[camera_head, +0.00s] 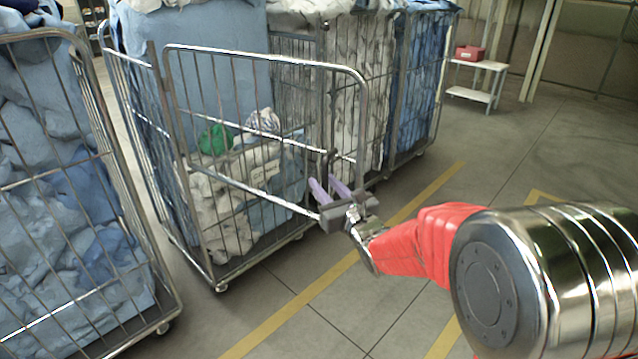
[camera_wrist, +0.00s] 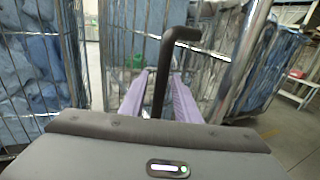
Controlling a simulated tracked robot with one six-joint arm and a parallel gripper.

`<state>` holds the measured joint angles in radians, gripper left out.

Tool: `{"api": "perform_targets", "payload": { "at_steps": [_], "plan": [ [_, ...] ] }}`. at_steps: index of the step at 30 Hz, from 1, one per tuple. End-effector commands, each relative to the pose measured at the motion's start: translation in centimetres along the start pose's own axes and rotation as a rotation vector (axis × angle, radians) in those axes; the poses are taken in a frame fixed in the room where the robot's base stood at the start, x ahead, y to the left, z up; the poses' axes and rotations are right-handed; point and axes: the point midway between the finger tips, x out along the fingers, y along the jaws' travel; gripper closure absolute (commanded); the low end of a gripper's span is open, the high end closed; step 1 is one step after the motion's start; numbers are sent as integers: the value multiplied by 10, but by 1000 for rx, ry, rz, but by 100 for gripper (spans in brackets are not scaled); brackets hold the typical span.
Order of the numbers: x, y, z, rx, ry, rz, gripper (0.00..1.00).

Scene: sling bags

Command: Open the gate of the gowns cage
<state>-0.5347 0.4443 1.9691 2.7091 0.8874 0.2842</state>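My gripper (camera_head: 328,186) is at the lower part of that right edge. In the wrist view, a dark bent latch handle (camera_wrist: 162,75) stands between my two purple fingers (camera_wrist: 160,85). The fingers are apart, with a visible gap on the left; I cannot tell whether either touches the handle. Blue, white and green bags lie inside the cage.
Another cage (camera_head: 130,185) with blue bags stands close on the left. More bag-filled cages (camera_head: 418,90) stand behind to the right. A white stand (camera_head: 475,95) with a red box (camera_head: 469,53) is at the back right. The floor (camera_head: 500,165) between is clear.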

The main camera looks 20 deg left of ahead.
Motion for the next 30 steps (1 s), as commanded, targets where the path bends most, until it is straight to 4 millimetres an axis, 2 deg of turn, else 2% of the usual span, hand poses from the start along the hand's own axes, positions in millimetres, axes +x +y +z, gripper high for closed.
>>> {"api": "perform_targets", "payload": {
  "at_steps": [8,14,20,30],
  "plan": [
    [1,4,1,-1,-2,7,67],
    [-7,4,2,-2,-2,7,67],
    [-31,3,2,-1,-3,6,67],
    [-88,1,1,-1,-2,4,67]
  ]
}}
